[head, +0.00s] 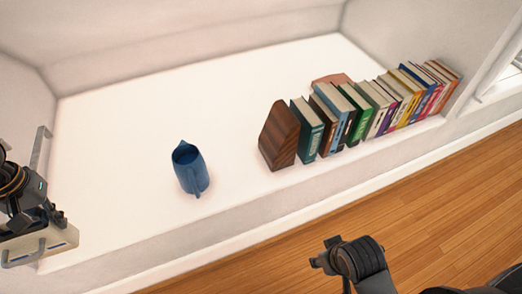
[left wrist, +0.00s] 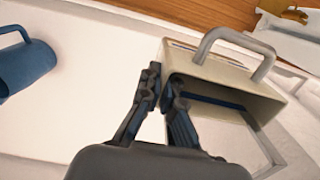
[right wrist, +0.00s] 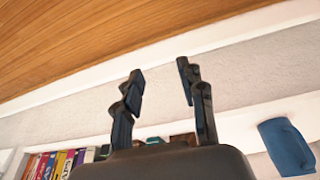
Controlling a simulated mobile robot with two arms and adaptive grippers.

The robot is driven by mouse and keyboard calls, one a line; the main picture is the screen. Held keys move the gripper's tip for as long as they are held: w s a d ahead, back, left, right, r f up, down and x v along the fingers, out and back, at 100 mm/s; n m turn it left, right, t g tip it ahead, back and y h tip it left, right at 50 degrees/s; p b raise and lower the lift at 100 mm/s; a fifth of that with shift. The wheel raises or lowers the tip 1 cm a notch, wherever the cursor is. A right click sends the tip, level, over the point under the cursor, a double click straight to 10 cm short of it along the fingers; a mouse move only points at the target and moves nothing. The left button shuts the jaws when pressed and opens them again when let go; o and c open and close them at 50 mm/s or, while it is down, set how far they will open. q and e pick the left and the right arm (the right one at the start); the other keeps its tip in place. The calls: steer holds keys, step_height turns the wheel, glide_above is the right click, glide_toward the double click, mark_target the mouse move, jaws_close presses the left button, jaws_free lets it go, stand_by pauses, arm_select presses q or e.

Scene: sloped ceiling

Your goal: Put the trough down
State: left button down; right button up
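The trough (head: 52,243) is a beige box with grey bar handles at the left edge of the head view, by the left end of the white ledge. In the left wrist view the trough (left wrist: 225,78) shows its open inside and one handle. My left gripper (left wrist: 163,80) has its fingers close together on the trough's near wall, one on each side of it. In the head view my left gripper (head: 48,215) is at the trough's rim. I cannot tell whether its underside touches the ledge. My right gripper (right wrist: 160,85) is open and empty, away from the trough.
The white ledge (head: 120,130) is bare around a blue pitcher (head: 190,170). A dark wooden bookend (head: 279,137) and a row of several books (head: 365,112) stand on its right side. Walls close its back and left. A wooden floor (head: 300,245) lies in front.

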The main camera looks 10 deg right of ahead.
arm_select(q)
steer(key=shift+w+a+f+b, duration=0.1)
steer(key=shift+a+f+b, duration=0.05)
steer(key=shift+a+b, duration=0.4)
steer(key=shift+a+r, duration=0.2)
steer(key=shift+a, duration=0.05)
arm_select(e)
steer(key=v, duration=0.3)
steer(key=shift+s+d+r, duration=0.1)
arm_select(q)
steer(key=shift+w, duration=0.15)
steer(key=w+d+f+b, duration=0.2)
steer(key=w+d+f, duration=0.5)
steer(key=w+f, duration=0.5)
steer(key=shift+f+b, duration=0.35)
steer(key=shift+f, duration=0.2)
arm_select(e)
steer(key=w+a+r+t+y, duration=0.1)
steer(key=w+t, duration=0.3)
steer(key=w, duration=0.4)
steer(key=shift+a+r+t, duration=0.15)
steer(key=shift+a+t, duration=0.15)
steer(key=shift+a, duration=0.45)
arm_select(q)
steer(key=shift+s+d, duration=0.1)
arm_select(e)
steer(key=shift+w, duration=0.1)
